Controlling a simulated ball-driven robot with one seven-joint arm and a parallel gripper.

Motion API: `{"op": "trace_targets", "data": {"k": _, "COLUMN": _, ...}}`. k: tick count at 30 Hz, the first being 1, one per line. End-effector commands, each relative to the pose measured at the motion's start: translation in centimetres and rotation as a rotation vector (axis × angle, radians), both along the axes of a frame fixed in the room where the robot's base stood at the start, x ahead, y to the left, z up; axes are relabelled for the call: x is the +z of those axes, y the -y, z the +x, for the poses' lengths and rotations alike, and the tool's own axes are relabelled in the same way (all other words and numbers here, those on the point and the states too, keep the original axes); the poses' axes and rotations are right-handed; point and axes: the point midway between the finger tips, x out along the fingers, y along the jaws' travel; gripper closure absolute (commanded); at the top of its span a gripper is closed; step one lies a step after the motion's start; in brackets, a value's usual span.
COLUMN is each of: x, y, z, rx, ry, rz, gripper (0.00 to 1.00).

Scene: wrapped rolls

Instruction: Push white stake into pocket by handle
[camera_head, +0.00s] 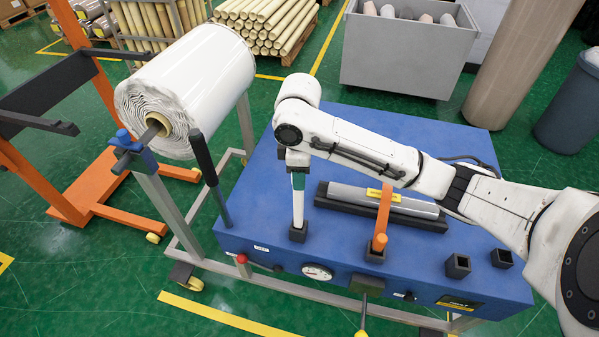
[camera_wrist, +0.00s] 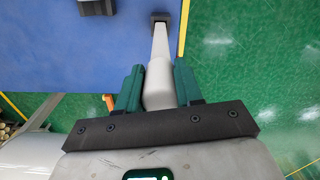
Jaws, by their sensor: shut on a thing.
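The white stake (camera_head: 298,208) stands roughly upright on the front left of the blue table (camera_head: 345,130). Its lower end meets a black square pocket (camera_head: 298,233); how deep it sits inside I cannot tell. My gripper (camera_head: 297,180) is shut on the wide upper handle of the stake, above the pocket. In the wrist view the green fingers of my gripper (camera_wrist: 158,80) lie on both sides of the pale handle (camera_wrist: 158,92). The stake (camera_wrist: 160,45) tapers away to the black pocket (camera_wrist: 160,17). The handle is largely hidden by the fingers in the head view.
An orange stake (camera_head: 383,215) stands in the pocket to the right. Two empty pockets (camera_head: 457,266) (camera_head: 502,258) are farther right. A grey roller (camera_head: 350,196) lies in a dark cradle behind. A large white wrapped roll (camera_head: 195,85) hangs at left, beside a dark upright lever (camera_head: 205,160).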

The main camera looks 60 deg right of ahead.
Motion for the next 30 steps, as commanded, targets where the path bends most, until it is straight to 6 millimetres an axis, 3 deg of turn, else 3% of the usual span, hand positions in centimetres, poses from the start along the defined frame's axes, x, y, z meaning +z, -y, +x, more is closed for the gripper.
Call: {"op": "trace_targets", "data": {"k": 30, "x": -2.4, "y": 0.0, "z": 0.0, "rx": -0.001, "ry": 0.000, "rz": 0.000, "gripper": 1.00}}
